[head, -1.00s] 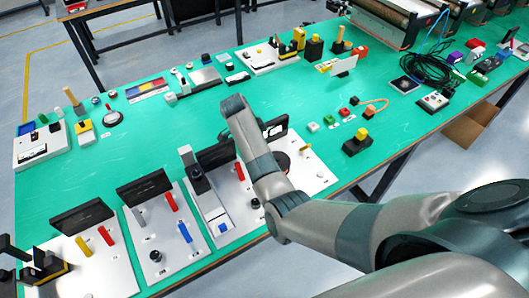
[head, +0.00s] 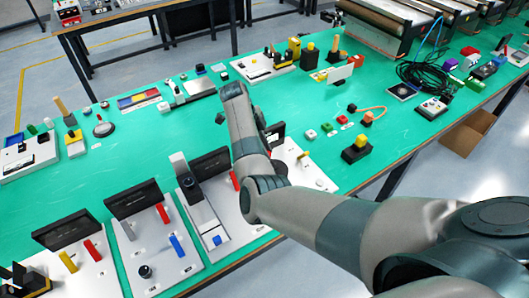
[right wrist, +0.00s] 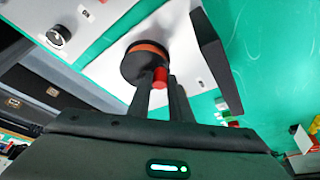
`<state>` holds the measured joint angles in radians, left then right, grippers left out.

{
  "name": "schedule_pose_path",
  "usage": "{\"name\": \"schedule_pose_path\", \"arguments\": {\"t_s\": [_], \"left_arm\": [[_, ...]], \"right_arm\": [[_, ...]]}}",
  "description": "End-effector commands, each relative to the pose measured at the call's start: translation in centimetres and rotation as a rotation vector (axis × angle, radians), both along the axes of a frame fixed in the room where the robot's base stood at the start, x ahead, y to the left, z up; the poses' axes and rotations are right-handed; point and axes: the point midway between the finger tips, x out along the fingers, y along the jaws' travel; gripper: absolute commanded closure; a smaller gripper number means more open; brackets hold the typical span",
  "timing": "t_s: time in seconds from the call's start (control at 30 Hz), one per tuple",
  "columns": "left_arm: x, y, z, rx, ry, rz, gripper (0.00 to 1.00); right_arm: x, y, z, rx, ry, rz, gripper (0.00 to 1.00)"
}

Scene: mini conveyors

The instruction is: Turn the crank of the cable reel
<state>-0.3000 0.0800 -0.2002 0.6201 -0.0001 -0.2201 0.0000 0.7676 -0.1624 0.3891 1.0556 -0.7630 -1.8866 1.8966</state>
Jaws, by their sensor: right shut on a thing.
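The cable reel (right wrist: 139,66) shows in the right wrist view as a dark round drum with an orange-brown band, on a white panel. A red crank handle (right wrist: 160,74) stands at its edge. My right gripper (right wrist: 158,88) is shut on this red handle, with one dark finger on either side of it. In the head view my right arm (head: 255,165) reaches over the panel and hides the gripper and most of the reel. My left gripper is not in view.
White panels with black boxes and coloured levers (head: 175,245) line the near edge of the green table (head: 120,180). A black-and-yellow block (head: 356,148) stands to the right of my arm. A black cable coil (head: 430,75) lies further right.

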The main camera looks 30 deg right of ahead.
Motion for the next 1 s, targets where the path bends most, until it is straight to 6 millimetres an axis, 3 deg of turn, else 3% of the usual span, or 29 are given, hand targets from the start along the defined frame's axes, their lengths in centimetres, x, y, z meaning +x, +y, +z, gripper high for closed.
{"name": "schedule_pose_path", "arguments": {"t_s": [0.27,0.3,0.37,0.4,0.77,1.0], "left_arm": [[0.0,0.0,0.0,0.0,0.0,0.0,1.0],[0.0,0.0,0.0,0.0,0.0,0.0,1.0],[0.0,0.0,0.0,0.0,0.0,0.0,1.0],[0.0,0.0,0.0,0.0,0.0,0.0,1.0],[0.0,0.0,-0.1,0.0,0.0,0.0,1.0],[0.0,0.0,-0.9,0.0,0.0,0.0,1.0]], "right_arm": [[0.0,-0.1,0.1,-0.002,0.001,-0.002,1.0],[0.0,-0.1,0.1,-0.002,0.001,-0.002,0.79],[0.0,-0.1,0.1,-0.002,0.001,-0.001,0.65],[0.0,-0.1,0.1,-0.001,0.0,-0.001,0.63],[0.1,0.0,0.1,0.0,0.0,0.0,0.63],[0.6,0.6,1.7,0.0,-0.002,0.001,0.63]]}}
